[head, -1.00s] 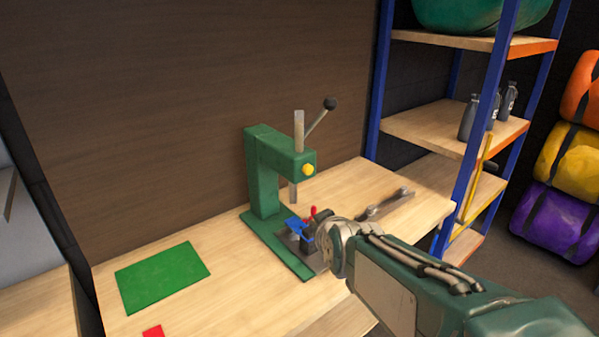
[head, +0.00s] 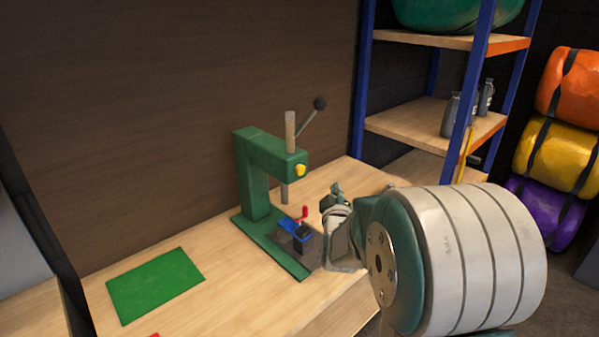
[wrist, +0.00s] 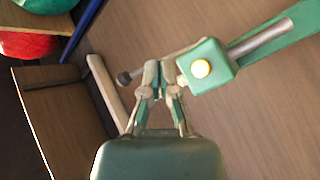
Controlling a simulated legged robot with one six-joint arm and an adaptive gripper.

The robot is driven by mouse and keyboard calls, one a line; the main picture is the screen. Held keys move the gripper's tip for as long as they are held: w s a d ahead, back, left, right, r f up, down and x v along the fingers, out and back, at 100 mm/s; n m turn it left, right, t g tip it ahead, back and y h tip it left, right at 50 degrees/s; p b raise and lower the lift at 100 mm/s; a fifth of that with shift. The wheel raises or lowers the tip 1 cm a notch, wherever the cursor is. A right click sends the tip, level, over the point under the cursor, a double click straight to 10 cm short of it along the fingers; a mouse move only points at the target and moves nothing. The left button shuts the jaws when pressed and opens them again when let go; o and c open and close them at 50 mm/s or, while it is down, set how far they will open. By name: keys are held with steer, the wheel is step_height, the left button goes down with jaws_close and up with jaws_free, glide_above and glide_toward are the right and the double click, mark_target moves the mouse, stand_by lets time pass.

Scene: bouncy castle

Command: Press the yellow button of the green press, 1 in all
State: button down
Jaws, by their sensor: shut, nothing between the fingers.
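The green press (head: 250,175) stands on the wooden bench, with its yellow button (head: 300,170) on the front face of its head. In the wrist view the round yellow button (wrist: 201,68) shows clearly on the end of the green press head (wrist: 213,52). My gripper (head: 337,188) is to the right of the button and lower in the head view, apart from it. In the wrist view my gripper (wrist: 160,68) is shut and empty, its fingertips left of the button; I cannot tell how far away it is in depth.
A blue clamp (head: 290,231) with a red handle (head: 303,214) sits on the press base. The press lever (head: 310,118) rises behind its head. A green mat (head: 155,286) lies at left. A blue-posted shelf (head: 425,122) stands at right. Bare bench lies between mat and press.

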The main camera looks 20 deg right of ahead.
mark_target(305, 168)
steer(key=w+a, duration=0.3)
steer(key=w, duration=0.5)
steer(key=shift+w+a, duration=0.15)
steer(key=shift+w, duration=0.15)
stand_by(1.5)
steer(key=shift+w+a, duration=0.1)
steer(key=shift+w, duration=0.1)
steer(key=shift+w+a, duration=0.2)
steer(key=shift+w, duration=0.35)
stand_by(1.1)
steer(key=shift+s, duration=0.15)
steer(key=shift+s+d, duration=0.35)
steer(key=shift+s, duration=0.45)
steer(key=shift+r, duration=0.1)
